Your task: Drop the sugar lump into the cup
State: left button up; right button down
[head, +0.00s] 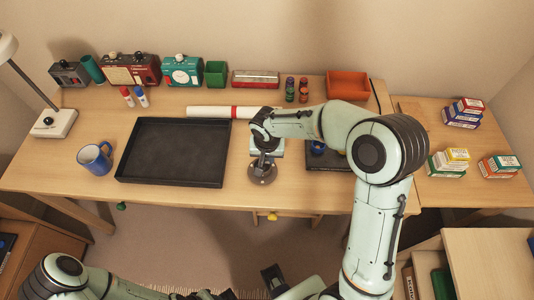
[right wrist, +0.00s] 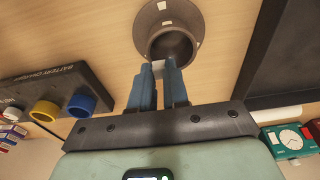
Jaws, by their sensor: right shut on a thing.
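My right gripper (head: 263,160) points down over a small dark grey cup (right wrist: 172,47) on a brownish saucer (right wrist: 153,20). In the head view the saucer (head: 262,180) is near the desk's front edge. In the right wrist view the blue fingers (right wrist: 158,68) are nearly together at the cup's near rim. They are shut on a small white lump (right wrist: 157,64), which looks like the sugar lump, mostly hidden between the tips. Whether it is over the opening or the rim I cannot tell. Small pale patches show on the saucer and cup.
A black tray (head: 172,121) lies left of the saucer, with a blue mug (head: 95,158) beyond it. A dark battery charger (right wrist: 50,88) is on the other side, partly behind my arm. A rolled white paper (head: 208,112) lies behind. Bare desk surrounds the saucer.

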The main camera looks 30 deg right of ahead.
jog(key=shift+f, duration=0.4)
jog(key=c, duration=1)
grip_release()
jog(key=shift+c, duration=0.2)
jog(key=shift+r, duration=0.15)
notch_tip(320, 180, up, 13)
jog(key=s+a, duration=0.1)
jog(key=shift+s+p, duration=0.3)
jog(key=shift+p, duration=0.1)
